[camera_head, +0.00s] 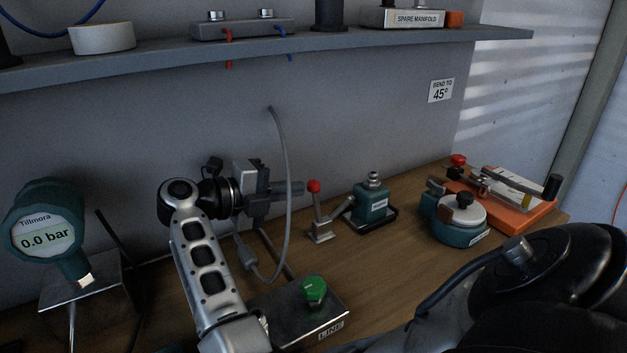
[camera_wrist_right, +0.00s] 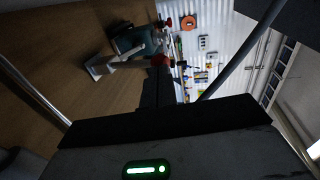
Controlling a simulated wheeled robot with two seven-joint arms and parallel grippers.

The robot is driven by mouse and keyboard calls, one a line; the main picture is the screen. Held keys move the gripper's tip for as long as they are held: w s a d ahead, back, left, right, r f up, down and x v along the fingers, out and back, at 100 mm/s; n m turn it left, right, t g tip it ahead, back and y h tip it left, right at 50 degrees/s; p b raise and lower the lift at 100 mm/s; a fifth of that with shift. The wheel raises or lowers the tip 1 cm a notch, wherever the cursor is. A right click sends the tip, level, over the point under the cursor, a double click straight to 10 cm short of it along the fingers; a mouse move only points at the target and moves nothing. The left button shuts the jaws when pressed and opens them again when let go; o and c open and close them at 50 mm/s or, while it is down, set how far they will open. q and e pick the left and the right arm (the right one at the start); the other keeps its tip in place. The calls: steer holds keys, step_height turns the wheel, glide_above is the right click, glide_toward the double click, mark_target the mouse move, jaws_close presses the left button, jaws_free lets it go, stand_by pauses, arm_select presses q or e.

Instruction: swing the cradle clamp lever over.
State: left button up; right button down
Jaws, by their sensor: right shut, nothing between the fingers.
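The clamp lever is a short metal handle with a red ball knob (camera_head: 314,186), standing nearly upright on a metal base (camera_head: 320,236). A clamp arm reaches from it toward a teal block (camera_head: 371,204) on a dark tray. My right gripper (camera_head: 300,188) is shut and empty, its fingertips close to the left of the knob. In the right wrist view the dark fingertips (camera_wrist_right: 160,72) lie just by the red knob (camera_wrist_right: 159,61), with the metal lever (camera_wrist_right: 115,67) beside it. I cannot tell whether they touch. My left gripper is not in view.
A round teal device (camera_head: 456,217) and an orange-based fixture (camera_head: 505,207) stand right. A gauge (camera_head: 46,232) is left. A shelf (camera_head: 330,43) runs above.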

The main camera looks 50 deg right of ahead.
mark_target(309, 183)
steer(key=shift+d, duration=0.15)
steer(key=shift+r+p+x, duration=0.2)
steer(key=shift+x, duration=0.8)
steer(key=shift+r+p+x, duration=0.2)
steer(key=shift+x, duration=0.8)
steer(key=a, duration=0.2)
steer(key=w+a+b, duration=0.1)
steer(key=shift+a+f, duration=0.25)
steer(key=shift+a, duration=0.1)
steer(key=shift+a, duration=0.1)
